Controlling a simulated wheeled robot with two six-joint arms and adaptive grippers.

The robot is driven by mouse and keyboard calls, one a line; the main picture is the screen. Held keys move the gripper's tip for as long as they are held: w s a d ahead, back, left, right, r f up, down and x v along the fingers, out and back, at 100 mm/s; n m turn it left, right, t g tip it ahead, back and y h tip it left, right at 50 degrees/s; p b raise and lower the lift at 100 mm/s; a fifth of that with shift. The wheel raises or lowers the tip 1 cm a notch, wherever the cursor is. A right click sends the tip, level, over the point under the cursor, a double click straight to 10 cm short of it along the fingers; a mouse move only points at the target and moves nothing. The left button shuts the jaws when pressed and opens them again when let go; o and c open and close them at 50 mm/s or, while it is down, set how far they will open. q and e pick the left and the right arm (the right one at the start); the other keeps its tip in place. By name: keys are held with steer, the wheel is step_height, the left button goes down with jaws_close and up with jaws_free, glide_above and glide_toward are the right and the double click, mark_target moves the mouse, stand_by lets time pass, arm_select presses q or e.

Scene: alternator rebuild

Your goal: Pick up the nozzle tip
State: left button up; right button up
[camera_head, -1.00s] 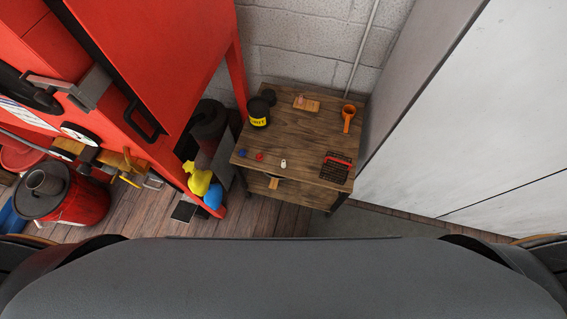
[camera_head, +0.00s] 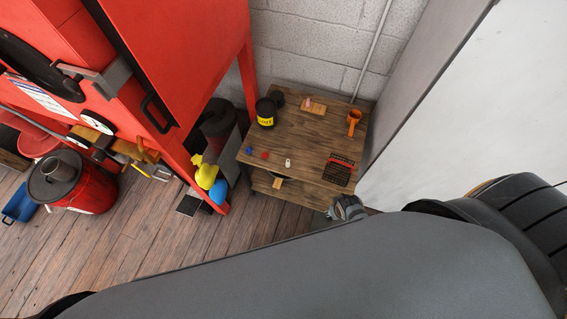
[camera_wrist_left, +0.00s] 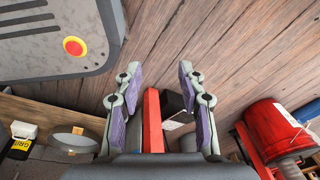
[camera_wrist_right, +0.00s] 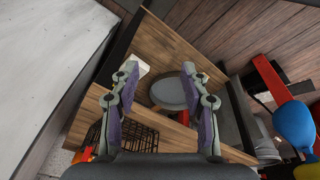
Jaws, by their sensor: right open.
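Small parts lie along the near edge of the wooden cart (camera_head: 309,133): a blue one (camera_head: 249,150), a red one (camera_head: 265,156) and a whitish one (camera_head: 288,163). A small pink piece (camera_head: 308,103) is on a wooden block at the back. I cannot tell which is the nozzle tip. My right gripper (camera_head: 347,207) is just off the cart's near right corner, below the black rack. In the right wrist view its fingers (camera_wrist_right: 167,84) are apart and empty. My left gripper (camera_wrist_left: 160,82) is open and empty in its wrist view, out of the head view.
On the cart are a black rack (camera_head: 340,170) with a red bar, an orange cup (camera_head: 354,122) and a black, yellow-labelled can (camera_head: 265,112). A red cabinet (camera_head: 210,50) stands left, a pale wall panel (camera_head: 450,110) right. A red bucket (camera_head: 85,190) is on the floor.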

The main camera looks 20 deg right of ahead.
steer(key=w+a+r+n+p, duration=0.1)
steer(key=w+r, duration=0.3)
steer(key=r, duration=0.7)
steer(key=w+a+r+n+p, duration=0.15)
steer(key=w+r, duration=0.35)
steer(key=r, duration=0.7)
steer(key=n+g+y+b, duration=0.15)
steer(key=n+b, duration=0.45)
steer(key=n, duration=0.6)
glide_above(288, 160)
steer(key=a, duration=0.1)
steer(key=shift+g+h, duration=0.25)
steer(key=shift+g, duration=0.1)
steer(key=f, duration=1.3)
steer(key=shift+s+f, duration=0.3)
steer(key=shift+s, duration=0.05)
steer(key=f+b, duration=0.3)
steer(key=b, duration=0.2)
steer(key=d+f+b, duration=0.1)
steer(key=f+b, duration=0.1)
steer(key=shift+w+f+b, duration=0.15)
steer(key=shift+f+b, duration=0.15)
steer(key=shift+b, duration=0.05)
steer(key=shift+r, duration=0.25)
jaws_close()
arm_select(q)
step_height(288, 160, down, 11)
steer(key=s, duration=0.1)
steer(key=shift+s, duration=0.3)
